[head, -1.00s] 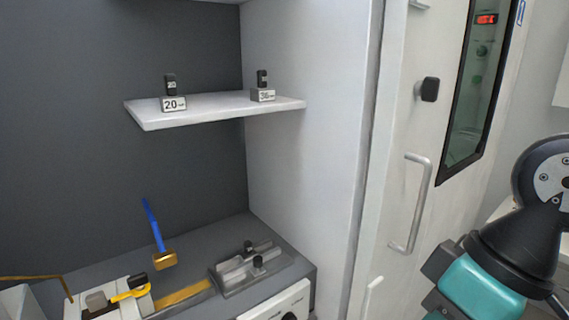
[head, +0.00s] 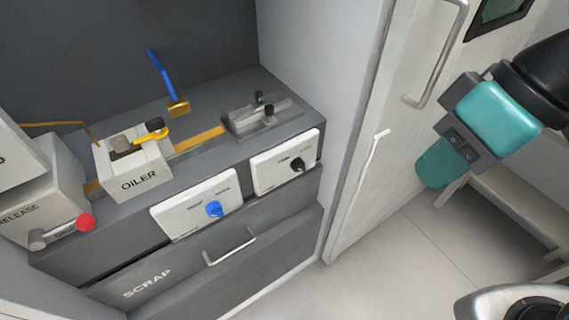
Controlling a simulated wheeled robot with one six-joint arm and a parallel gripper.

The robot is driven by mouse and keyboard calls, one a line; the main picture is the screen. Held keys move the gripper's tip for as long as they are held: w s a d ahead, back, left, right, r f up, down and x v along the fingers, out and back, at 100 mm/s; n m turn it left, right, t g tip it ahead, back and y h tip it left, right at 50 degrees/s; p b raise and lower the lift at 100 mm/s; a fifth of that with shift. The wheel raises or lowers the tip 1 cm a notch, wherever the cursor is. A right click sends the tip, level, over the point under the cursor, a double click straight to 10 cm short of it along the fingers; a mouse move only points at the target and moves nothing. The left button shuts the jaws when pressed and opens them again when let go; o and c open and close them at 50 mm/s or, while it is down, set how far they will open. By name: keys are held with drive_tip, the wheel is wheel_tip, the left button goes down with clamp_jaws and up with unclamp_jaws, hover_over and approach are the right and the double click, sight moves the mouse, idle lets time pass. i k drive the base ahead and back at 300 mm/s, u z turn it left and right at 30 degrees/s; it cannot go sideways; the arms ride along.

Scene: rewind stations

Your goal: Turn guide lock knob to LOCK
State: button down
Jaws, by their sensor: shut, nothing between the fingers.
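A white panel (head: 271,178) on the right of the grey bench front carries a black knob (head: 298,164). Small labels stand above the knob, too small to read for sure. A second white panel (head: 176,221) to its left carries a blue knob (head: 214,209), its labels also unclear. I cannot tell from the lettering which one is the guide lock. A grey guide block (head: 246,122) with two small black knobs sits on the bench top above the right panel.
The white oiler box (head: 142,193) with a yellow lever, a blue-handled tool (head: 161,73) and a red-ended lever (head: 86,222) are on the left. A scrap drawer handle (head: 229,246) juts out below. A door handle (head: 441,50) stands right. The floor (head: 380,260) in front is clear.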

sight(297, 165)
drive_tip(key=z, duration=1.55)
drive_tip(key=k, duration=0.75)
drive_tip(key=u, duration=1.05)
